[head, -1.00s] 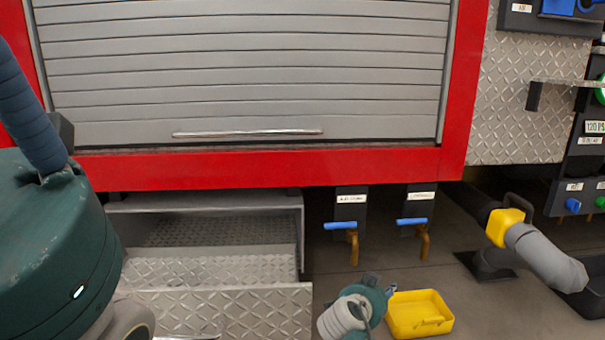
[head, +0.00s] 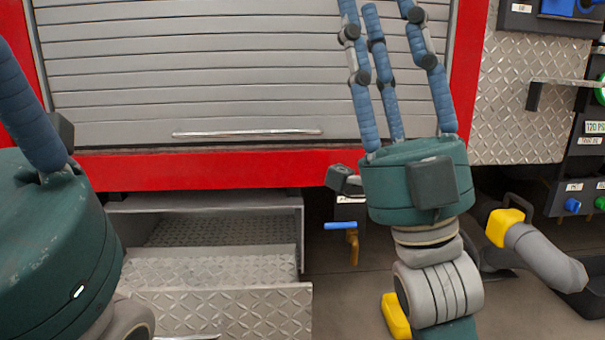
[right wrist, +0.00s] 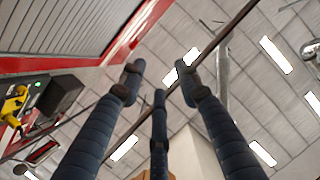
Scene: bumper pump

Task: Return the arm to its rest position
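My right gripper (head: 390,60) is raised in front of the grey roller shutter (head: 240,70) in the head view, its blue fingers pointing up. The fingers are spread apart with nothing between them. In the right wrist view its open fingers (right wrist: 158,85) point toward the ceiling and hold nothing. My left gripper shows only in part at the left edge of the head view, as a green palm (head: 50,250) and one blue finger; its fingertips are out of frame.
A red truck frame (head: 210,170) surrounds the shutter. Below it are an open metal step (head: 215,305) and a blue-handled brass valve (head: 352,240). A yellow tray (head: 396,316) is partly hidden behind my right arm.

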